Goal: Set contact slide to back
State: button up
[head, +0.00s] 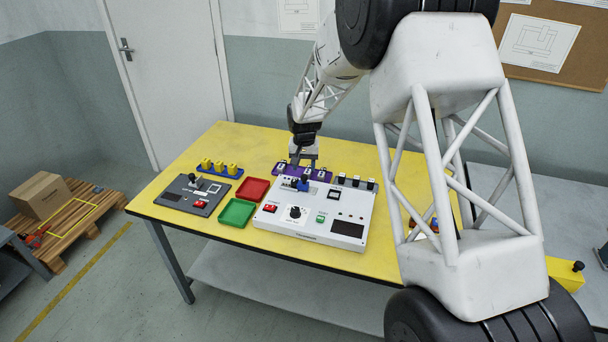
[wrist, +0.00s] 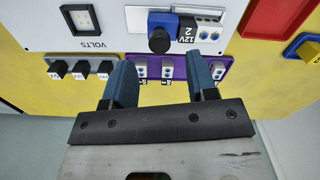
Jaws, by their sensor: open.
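My gripper (head: 303,158) is above the table behind the panel. In the wrist view my gripper (wrist: 160,66) is open, its blue fingers apart with nothing between them, and the knob lies just beyond the fingertips.
A purple rack (head: 278,169) with several small modules stands behind the panel. Black-topped blocks (head: 356,181) are at right. Red (head: 253,190) and green (head: 237,212) trays and a dark panel (head: 176,199) lie left. The yellow table (head: 190,147) is clear at back left.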

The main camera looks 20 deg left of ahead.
aim_at(304, 176)
jog(key=shift+f, duration=2.1)
grip_shut()
